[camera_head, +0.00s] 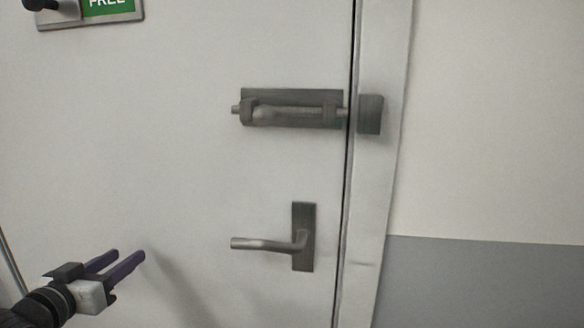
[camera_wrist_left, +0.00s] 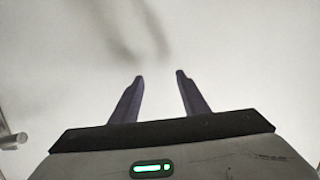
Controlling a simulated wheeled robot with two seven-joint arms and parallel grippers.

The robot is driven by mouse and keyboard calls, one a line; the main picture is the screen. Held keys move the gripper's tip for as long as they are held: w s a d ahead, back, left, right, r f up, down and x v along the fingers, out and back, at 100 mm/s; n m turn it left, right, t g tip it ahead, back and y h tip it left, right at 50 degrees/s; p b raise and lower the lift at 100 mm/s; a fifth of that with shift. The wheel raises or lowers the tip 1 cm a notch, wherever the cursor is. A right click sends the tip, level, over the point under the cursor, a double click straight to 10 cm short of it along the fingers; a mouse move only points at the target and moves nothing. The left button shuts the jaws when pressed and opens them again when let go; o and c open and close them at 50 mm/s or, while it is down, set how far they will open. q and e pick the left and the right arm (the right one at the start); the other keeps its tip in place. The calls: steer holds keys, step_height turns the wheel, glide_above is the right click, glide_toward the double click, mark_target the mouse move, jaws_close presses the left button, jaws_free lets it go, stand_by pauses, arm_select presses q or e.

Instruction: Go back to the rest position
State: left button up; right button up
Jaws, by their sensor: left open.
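My left gripper (camera_head: 124,260) is at the lower left of the head view, in front of the white door (camera_head: 180,180). Its two dark purple fingers are apart with nothing between them. In the left wrist view the same open fingers (camera_wrist_left: 160,80) point at a blank pale surface. I cannot tell from the head view how far the fingertips are from the door. My right gripper is not in view.
A lever handle (camera_head: 268,244) sits on the door, right of my left gripper. A slide bolt (camera_head: 292,110) is above it, beside a keeper block (camera_head: 370,114) on the frame. A green "FREE" indicator (camera_head: 108,6) is at the upper left. The wall (camera_head: 490,120) at right is bare.

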arm_select(q)
steer(key=s+d+f+g, duration=0.1)
steer(key=s+d+f, duration=0.1)
steer(key=f, duration=0.4)
steer(key=s+d+f+g, duration=0.1)
steer(key=s+d+f, duration=0.15)
steer(key=f, duration=0.35)
steer(key=s+d+f+m+g+h, duration=0.2)
steer(key=s+d+f+g, duration=0.3)
steer(key=s+d+f, duration=1.4)
steer(key=s+f, duration=0.2)
steer(key=s, duration=0.2)
steer(key=shift+f+m, duration=0.4)
steer(key=shift+d, duration=0.1)
